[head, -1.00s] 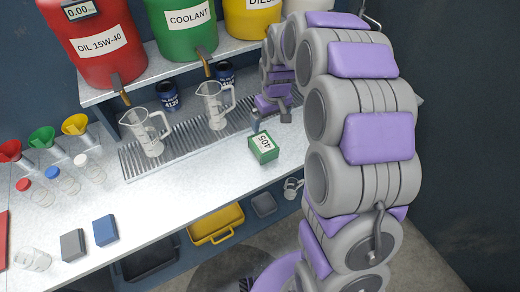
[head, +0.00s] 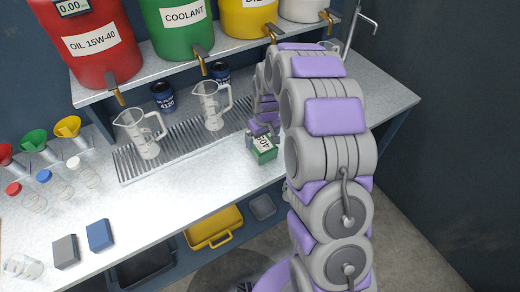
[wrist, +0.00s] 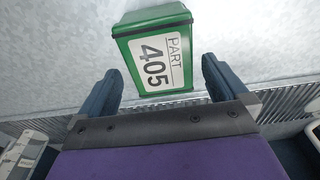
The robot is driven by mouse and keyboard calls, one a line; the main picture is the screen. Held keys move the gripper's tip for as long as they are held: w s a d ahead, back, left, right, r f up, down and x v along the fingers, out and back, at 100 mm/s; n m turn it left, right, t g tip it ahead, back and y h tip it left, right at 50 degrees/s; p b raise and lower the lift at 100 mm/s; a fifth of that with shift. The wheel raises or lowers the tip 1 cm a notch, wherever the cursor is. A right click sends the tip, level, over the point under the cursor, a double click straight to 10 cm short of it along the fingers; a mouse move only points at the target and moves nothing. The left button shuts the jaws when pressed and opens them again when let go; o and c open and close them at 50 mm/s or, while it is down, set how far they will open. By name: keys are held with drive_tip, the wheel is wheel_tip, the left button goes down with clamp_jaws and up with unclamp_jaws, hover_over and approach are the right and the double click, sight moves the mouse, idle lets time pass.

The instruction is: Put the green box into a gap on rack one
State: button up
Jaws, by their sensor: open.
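The green box (head: 264,152) stands on the workbench near its front edge, right of the drip grate. Its white label reads PART 405 in the wrist view (wrist: 153,50). My gripper (head: 256,140) is just behind and above the box in the head view, partly hidden by my arm. In the wrist view my gripper (wrist: 161,84) is open, with a dark finger on each side of the box's near end. The box lies mostly beyond the fingertips, and I cannot tell whether they touch it. I cannot identify rack one in these views.
Two clear jugs (head: 211,105) and two dark cans stand at the grate (head: 180,147). Drums, including the red one (head: 86,45), stand on the shelf above. Blue and grey blocks (head: 100,235) lie at left. A yellow bin (head: 214,228) is below the bench.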

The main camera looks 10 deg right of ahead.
sight(262, 143)
drive_tip(key=f, duration=0.2)
drive_tip(key=f+b, duration=0.1)
drive_tip(key=f, duration=0.2)
drive_tip(key=shift+w+f+b, duration=0.3)
drive_tip(key=shift+w, duration=0.1)
drive_tip(key=shift+a+r, duration=0.1)
drive_tip(key=shift+a, duration=0.1)
drive_tip(key=shift+c, duration=0.8)
drive_tip(key=shift+d, duration=0.1)
drive_tip(key=c, duration=1.1)
